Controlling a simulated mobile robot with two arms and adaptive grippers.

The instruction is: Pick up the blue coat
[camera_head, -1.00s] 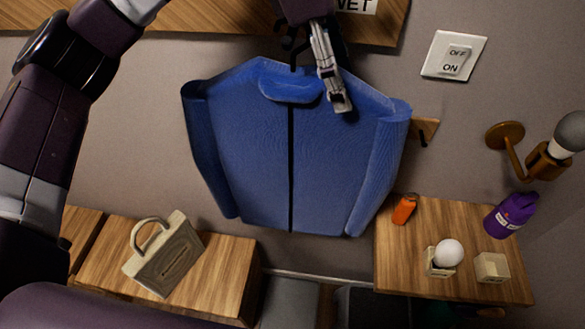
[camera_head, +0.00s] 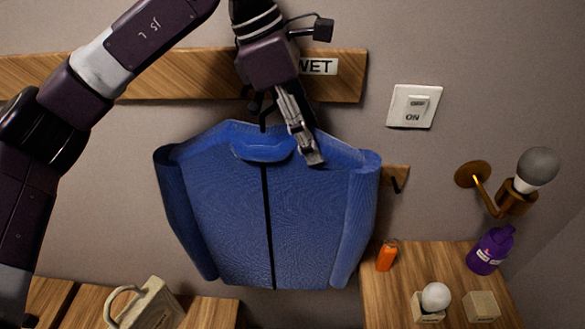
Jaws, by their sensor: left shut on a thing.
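The blue coat (camera_head: 225,215) hangs upright in front of the wall, with a dark line down its front and its collar at the top middle. My left gripper (camera_head: 311,158) reaches down from above and is shut on the coat's upper edge, right of the collar. A dark hook shows just above the collar; whether the coat still rests on it I cannot tell. My right gripper is not in view.
A wooden rail (camera_head: 190,70) with a "WET" sign runs behind the coat. A light switch (camera_head: 413,106), a brass wall lamp (camera_head: 510,195) and a small hook board (camera_head: 395,179) are at right. Below stand a wooden table (camera_head: 380,300) with a purple bottle (camera_head: 490,251), and a beige bag (camera_head: 150,305).

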